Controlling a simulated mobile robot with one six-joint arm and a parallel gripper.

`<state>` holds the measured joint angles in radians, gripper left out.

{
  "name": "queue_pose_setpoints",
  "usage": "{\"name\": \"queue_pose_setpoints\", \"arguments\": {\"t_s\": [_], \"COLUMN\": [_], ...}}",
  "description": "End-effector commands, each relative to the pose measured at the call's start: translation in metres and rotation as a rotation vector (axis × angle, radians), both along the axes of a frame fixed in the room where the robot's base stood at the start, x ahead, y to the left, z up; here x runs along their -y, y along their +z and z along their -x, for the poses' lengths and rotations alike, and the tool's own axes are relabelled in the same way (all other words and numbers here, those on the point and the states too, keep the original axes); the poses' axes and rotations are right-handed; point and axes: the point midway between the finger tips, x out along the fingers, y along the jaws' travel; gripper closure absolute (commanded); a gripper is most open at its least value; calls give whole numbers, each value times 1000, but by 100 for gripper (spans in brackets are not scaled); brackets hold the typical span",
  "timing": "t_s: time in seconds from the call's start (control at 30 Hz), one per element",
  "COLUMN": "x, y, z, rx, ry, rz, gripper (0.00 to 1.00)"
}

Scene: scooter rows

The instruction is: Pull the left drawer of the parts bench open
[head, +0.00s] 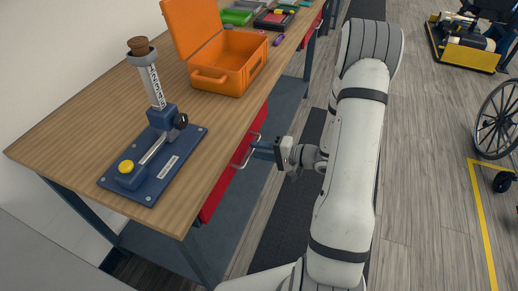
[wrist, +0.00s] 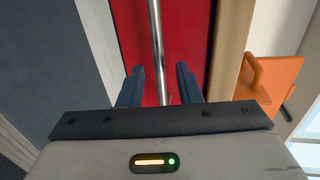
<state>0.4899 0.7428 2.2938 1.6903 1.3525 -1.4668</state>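The parts bench (head: 185,212) has a wooden top with red drawers under its front edge. The left drawer (head: 213,198) is the near red one and looks shut, its front under the top's edge. Its metal bar handle shows in the wrist view (wrist: 157,45), running between my two dark fingers. My gripper (head: 262,150) is at the handle in the head view. In the wrist view my gripper (wrist: 159,88) is open, with a gap on each side of the bar. The head view does not clearly show how far the fingers reach around the handle.
On the bench stand a blue fixture (head: 150,165) with a yellow button, an open orange case (head: 228,62) and green trays (head: 237,16). A dark mat (head: 280,225) lies along the bench. A wheel (head: 497,120) and a yellow unit (head: 468,54) stand at right.

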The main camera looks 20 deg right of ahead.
Motion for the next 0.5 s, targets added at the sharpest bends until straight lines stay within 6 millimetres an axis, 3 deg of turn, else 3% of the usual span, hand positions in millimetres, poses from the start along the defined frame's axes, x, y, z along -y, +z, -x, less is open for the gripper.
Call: {"name": "queue_pose_setpoints", "arguments": {"t_s": [0.4, 0.5], "x": [-10, -10], "y": [-3, -3], "z": [-7, -7], "rx": [-1, -1], "ry": [2, 2], "rz": [1, 1], "gripper": [69, 75]}}
